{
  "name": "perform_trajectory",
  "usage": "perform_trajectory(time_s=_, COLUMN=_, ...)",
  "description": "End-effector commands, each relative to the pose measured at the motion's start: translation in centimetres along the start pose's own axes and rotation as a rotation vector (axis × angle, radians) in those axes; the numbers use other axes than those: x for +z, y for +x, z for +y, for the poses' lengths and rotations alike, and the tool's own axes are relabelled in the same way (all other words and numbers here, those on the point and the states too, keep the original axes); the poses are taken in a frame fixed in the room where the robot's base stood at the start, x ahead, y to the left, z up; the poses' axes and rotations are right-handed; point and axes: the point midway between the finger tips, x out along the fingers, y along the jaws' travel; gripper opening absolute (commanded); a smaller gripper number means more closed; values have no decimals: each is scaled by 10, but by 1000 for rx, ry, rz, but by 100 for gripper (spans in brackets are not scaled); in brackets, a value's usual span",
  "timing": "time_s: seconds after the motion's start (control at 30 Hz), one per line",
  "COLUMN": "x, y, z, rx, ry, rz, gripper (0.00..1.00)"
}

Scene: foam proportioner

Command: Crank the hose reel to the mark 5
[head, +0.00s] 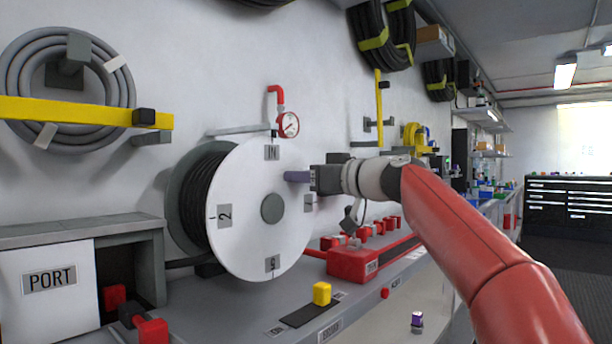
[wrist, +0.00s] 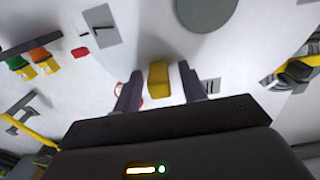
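The hose reel (head: 245,235) has a white round face with a grey hub (head: 272,208) and black hose wound behind it. Grey mark plates sit around the face: a 2 (head: 225,215) at left, what looks like a 5 (head: 272,264) at the bottom, and a hard-to-read one (head: 272,152) at the top. Another plate at right is partly seen. My gripper (head: 290,176) is at the upper right of the face. In the wrist view, a yellow handle (wrist: 158,78) stands between the fingers, with gaps on both sides. The gripper looks open around it; the head view hides the handle.
A pressure gauge (head: 288,125) on a red pipe is above the reel. A red block (head: 355,265) with several red knobs stands right of it. A yellow knob (head: 321,293) is on the bench in front. A PORT cabinet (head: 75,282) stands at left.

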Motion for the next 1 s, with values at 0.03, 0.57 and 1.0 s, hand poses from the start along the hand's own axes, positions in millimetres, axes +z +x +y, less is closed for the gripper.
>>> perform_trajectory(time_s=0.03, x=0, y=0, z=0, rx=0, ry=0, rz=0, gripper=37)
perform_trajectory(time_s=0.57, x=0, y=0, z=0, rx=0, ry=2, rz=-1, gripper=0)
perform_trajectory(time_s=1.0, x=14, y=0, z=10, rx=1, ry=171, rz=-3, gripper=0)
